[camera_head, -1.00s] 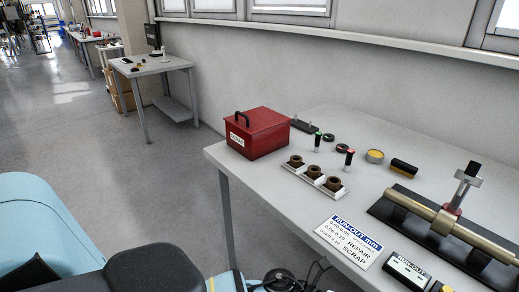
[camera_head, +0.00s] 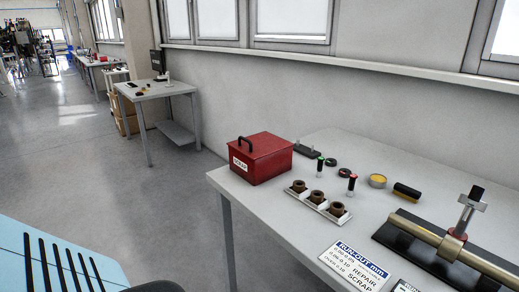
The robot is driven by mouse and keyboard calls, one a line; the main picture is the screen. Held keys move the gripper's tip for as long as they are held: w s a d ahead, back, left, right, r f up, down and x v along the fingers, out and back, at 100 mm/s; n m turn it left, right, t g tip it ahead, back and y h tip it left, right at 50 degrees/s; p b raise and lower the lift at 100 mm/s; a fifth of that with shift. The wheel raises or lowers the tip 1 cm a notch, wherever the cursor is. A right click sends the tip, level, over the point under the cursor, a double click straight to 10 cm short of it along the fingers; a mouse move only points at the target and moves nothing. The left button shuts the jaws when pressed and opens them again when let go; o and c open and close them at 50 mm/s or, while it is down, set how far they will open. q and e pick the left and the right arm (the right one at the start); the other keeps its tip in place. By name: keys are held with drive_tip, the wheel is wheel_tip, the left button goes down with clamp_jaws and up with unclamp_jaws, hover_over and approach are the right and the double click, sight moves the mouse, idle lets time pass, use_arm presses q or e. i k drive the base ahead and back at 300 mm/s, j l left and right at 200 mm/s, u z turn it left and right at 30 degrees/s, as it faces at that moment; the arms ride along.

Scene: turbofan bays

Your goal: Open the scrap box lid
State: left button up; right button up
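The workbench (camera_head: 290,228) also holds a white tray (camera_head: 318,201) with brown rings, red- and green-topped pieces, a yellow tin (camera_head: 377,181), a shaft fixture (camera_head: 450,240) and a run-out sign (camera_head: 355,265). Open floor (camera_head: 150,215) lies left of the bench.

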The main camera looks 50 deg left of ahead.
sight(257, 146)
drive_tip(key=i+l, duration=0.4)
drive_tip(key=i+l+u, duration=0.25)
drive_tip(key=u, duration=1.6)
